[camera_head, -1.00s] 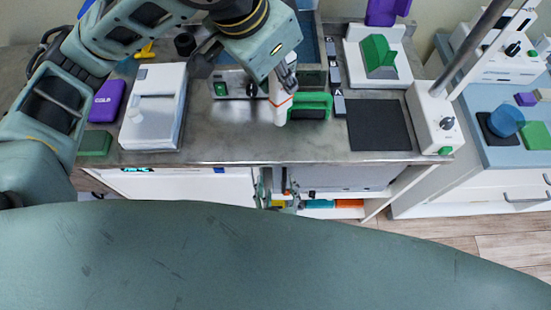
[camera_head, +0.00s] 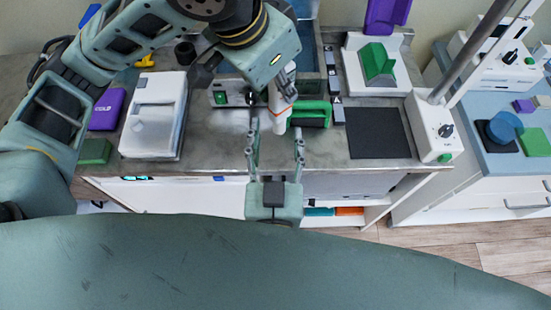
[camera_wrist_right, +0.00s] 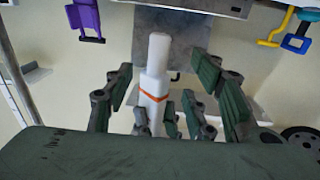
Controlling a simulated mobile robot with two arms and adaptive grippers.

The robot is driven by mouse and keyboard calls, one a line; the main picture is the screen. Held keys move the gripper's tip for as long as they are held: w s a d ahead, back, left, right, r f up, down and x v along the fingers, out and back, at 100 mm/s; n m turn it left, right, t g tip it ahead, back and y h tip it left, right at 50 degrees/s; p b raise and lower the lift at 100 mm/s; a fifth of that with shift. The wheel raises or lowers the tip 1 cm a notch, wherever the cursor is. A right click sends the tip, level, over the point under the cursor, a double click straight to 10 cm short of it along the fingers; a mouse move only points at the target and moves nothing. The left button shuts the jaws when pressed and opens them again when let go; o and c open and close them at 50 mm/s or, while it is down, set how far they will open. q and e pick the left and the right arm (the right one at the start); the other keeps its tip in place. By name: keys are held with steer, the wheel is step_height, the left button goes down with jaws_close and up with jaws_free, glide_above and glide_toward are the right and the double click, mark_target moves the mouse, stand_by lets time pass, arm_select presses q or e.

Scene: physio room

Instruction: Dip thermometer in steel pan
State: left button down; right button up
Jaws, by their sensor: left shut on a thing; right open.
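My left gripper (camera_head: 284,82) is shut on the white thermometer (camera_head: 279,114), a stick with an orange ring, and holds it tilted over the counter. Its fingers are mostly hidden by the wrist in the head view. The thermometer also shows in the right wrist view (camera_wrist_right: 153,85), between my open right fingers and apart from them. My right gripper (camera_head: 275,148) is open and empty at the counter's front edge, just below the thermometer's free end. A metal-rimmed basin with a blue inside (camera_head: 307,62), perhaps the steel pan, is behind my left wrist and partly hidden.
A white box (camera_head: 155,115) stands left, and a control box with a green switch (camera_head: 221,97) stands behind. A dark mat (camera_head: 377,133) and a white stand with a pole (camera_head: 434,125) are right.

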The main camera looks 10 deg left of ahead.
mark_target(277, 117)
steer(key=w, duration=0.3)
steer(key=w+a, duration=0.1)
steer(key=w, duration=0.1)
steer(key=shift+w, duration=0.3)
steer(key=shift+c, duration=0.2)
arm_select(q)
steer(key=shift+d, duration=0.1)
arm_select(e)
steer(key=shift+s+a, duration=0.1)
steer(key=c, duration=1.1)
arm_select(q)
steer(key=c, duration=2)
jaws_free()
arm_select(e)
steer(key=shift+r, duration=0.1)
steer(key=shift+c, duration=0.2)
arm_select(q)
steer(key=o, duration=0.5)
arm_select(e)
jaws_close()
